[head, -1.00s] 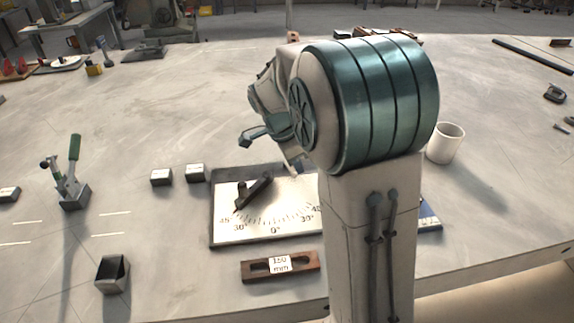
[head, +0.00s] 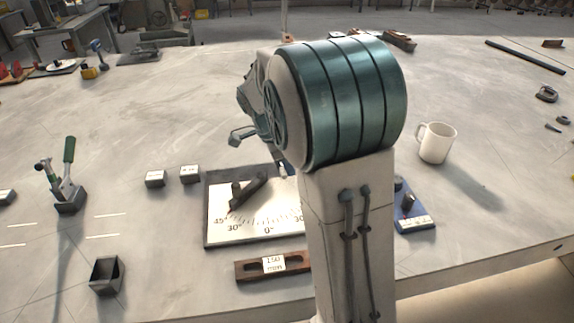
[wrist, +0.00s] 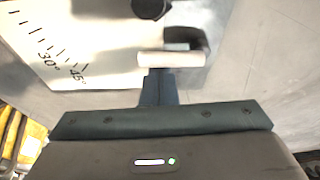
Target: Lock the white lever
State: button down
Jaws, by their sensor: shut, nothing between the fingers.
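In the wrist view a short white bar (wrist: 170,59), which looks like the white lever, lies across the picture just ahead of my gripper (wrist: 159,74). The fingers are shut and empty, and their tips are at or very near the bar's near edge; I cannot tell if they touch. A dark block (wrist: 188,38) and a dark round knob (wrist: 150,8) are beyond it. In the head view my arm hides the white lever. The angle-scale plate (head: 222,232) shows there, with a dark bar (head: 248,191) on it.
A blue-based fixture (head: 413,214) and a white mug (head: 437,143) are on the right. A green-handled clamp (head: 68,175), small labelled blocks (head: 155,179) and an open dark box (head: 105,275) are on the left.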

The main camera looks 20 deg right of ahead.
jog(key=shift+d+f, duration=0.1)
jog(key=shift+d, duration=0.1)
jog(key=d, duration=0.1)
jog(key=d+b, duration=0.1)
jog(key=shift+s+d+f, duration=0.25)
jog(key=shift+d+f, duration=0.05)
jog(key=shift+d, duration=0.05)
jog(key=shift+d+r, duration=0.3)
jog(key=shift+r, duration=0.25)
jog(key=p+v, duration=0.2)
jog(key=v, duration=0.7)
jog(key=shift+f, duration=0.1)
